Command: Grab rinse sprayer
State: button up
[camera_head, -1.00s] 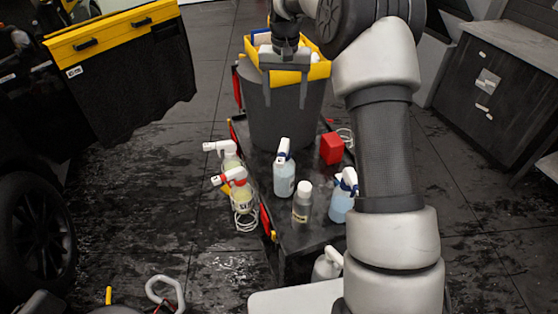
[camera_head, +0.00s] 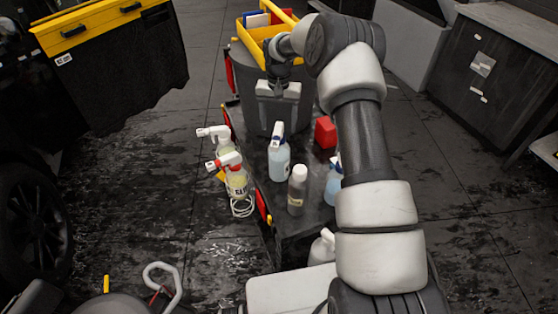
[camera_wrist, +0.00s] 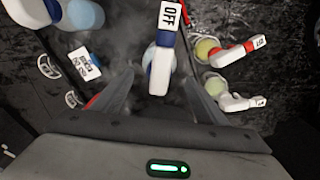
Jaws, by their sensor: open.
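A spray bottle with pale blue liquid and a white and blue head (camera_head: 279,160) stands upright on the cart. Below my gripper in the wrist view is a white spray head with a blue band and an "OFF" nozzle (camera_wrist: 160,72), seen from above. No label readable here tells which bottle is the rinse sprayer. Two yellow-green sprayers, one with a red head (camera_head: 236,182) and one with a white head (camera_head: 214,132), are at the cart's left edge. Another blue sprayer (camera_head: 332,188) is partly hidden by my arm. My gripper (camera_head: 278,118) is open and empty, pointing down.
A car with a wheel (camera_head: 35,220) is at left. Floor between is clear.

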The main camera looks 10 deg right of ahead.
aim_at(278, 155)
notch_tip(278, 155, down, 5)
jog(key=shift+d+f, duration=0.1)
jog(key=shift+f, duration=0.05)
grip_shut()
dwell(0.4)
